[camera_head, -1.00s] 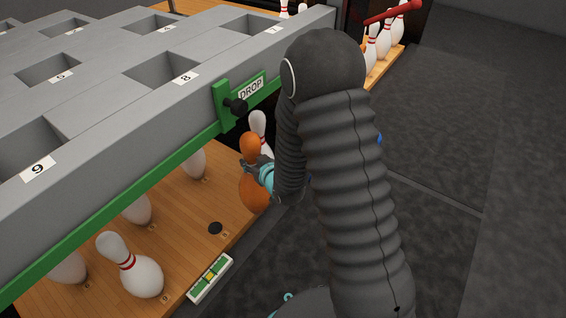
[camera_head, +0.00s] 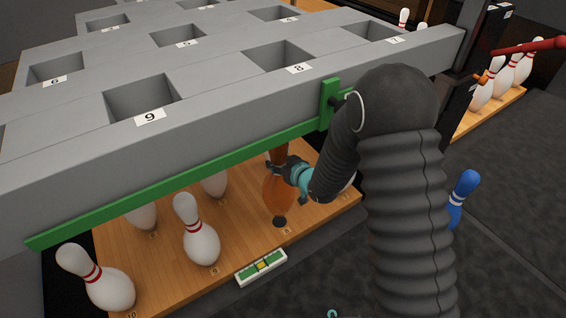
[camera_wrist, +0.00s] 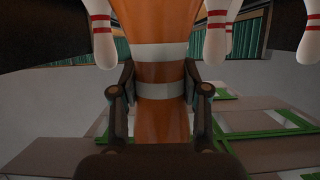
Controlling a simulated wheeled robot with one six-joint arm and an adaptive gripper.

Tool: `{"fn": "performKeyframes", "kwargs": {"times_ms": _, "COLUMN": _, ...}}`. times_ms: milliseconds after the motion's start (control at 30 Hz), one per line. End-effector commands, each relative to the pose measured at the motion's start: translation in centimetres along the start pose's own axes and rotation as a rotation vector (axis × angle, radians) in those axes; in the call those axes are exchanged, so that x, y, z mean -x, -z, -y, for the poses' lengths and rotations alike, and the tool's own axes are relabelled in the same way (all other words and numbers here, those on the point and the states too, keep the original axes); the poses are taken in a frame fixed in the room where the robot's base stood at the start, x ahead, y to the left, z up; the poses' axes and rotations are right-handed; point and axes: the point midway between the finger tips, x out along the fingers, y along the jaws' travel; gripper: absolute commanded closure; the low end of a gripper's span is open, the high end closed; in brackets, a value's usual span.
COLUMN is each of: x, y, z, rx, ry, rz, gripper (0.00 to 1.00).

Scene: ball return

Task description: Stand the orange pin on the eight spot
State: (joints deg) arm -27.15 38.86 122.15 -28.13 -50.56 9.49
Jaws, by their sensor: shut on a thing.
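The orange pin (camera_head: 277,191) is upright under the grey rack, its lower end just behind or above a dark round spot (camera_head: 279,221) on the wooden deck. A small label by that spot looks like an 8. I cannot tell whether the pin touches the deck. In the wrist view the orange pin (camera_wrist: 161,115) with white bands fills the space between the two fingers of my gripper (camera_wrist: 160,88). The pin's upper part is partly hidden by the green rail.
The grey rack (camera_head: 215,118) with numbered holes and its green rail (camera_head: 180,182) hang low over the deck. White pins stand left of the spot, the nearest one (camera_head: 199,236) close by. A level (camera_head: 261,267) lies in front. A blue pin (camera_head: 463,196) stands right.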

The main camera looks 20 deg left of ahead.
Motion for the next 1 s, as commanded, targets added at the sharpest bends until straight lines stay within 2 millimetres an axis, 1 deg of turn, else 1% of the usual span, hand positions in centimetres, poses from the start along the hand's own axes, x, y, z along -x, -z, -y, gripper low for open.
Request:
{"fn": "performKeyframes", "kwargs": {"times_ms": 33, "x": 0.0, "y": 0.4, "z": -0.1, "rx": 0.002, "ry": -0.001, "rz": -0.009, "gripper": 1.00}}
{"fn": "performKeyframes", "kwargs": {"times_ms": 433, "x": 0.0, "y": 0.2, "z": -0.1, "rx": 0.002, "ry": -0.001, "rz": -0.008, "gripper": 1.00}}
{"fn": "performKeyframes", "kwargs": {"times_ms": 1000, "x": -1.4, "y": -3.2, "z": -0.1, "rx": 0.001, "ry": -0.001, "rz": -0.008, "gripper": 1.00}}
